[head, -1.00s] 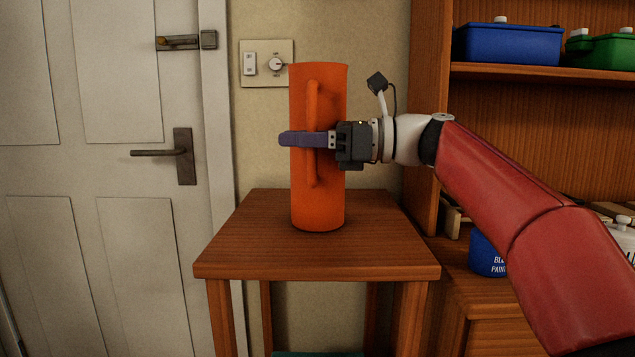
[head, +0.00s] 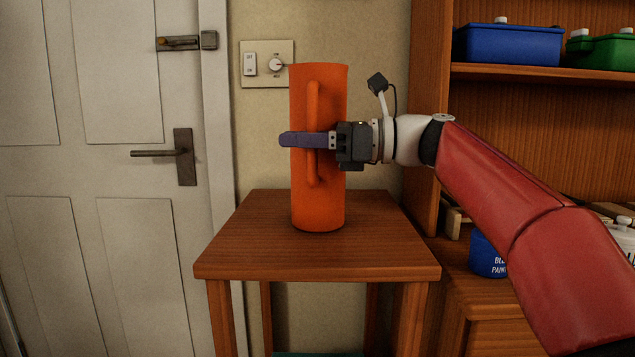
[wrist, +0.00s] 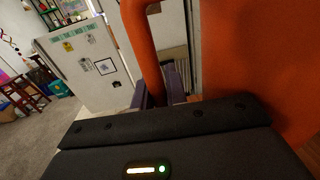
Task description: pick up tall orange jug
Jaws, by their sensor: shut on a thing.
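The tall orange jug (head: 330,205) stands upright on the small wooden table (head: 265,255), its long handle facing me. I see no gap between its base and the tabletop. My gripper (head: 291,139) comes in from the right at about the jug's mid-height, its purple fingers level across the handle, and it is shut on the jug. In the wrist view, the orange jug (wrist: 255,70) fills the right side, with its handle arching at the top. The fingertips (wrist: 160,88) show beside the handle there; the exact contact is hidden.
A wooden shelf unit (head: 424,100) stands close on the right, with a blue box (head: 510,45), a green box (head: 605,52) and a blue paint can (head: 486,256). A white door (head: 100,220) is on the left. The tabletop around the jug is clear.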

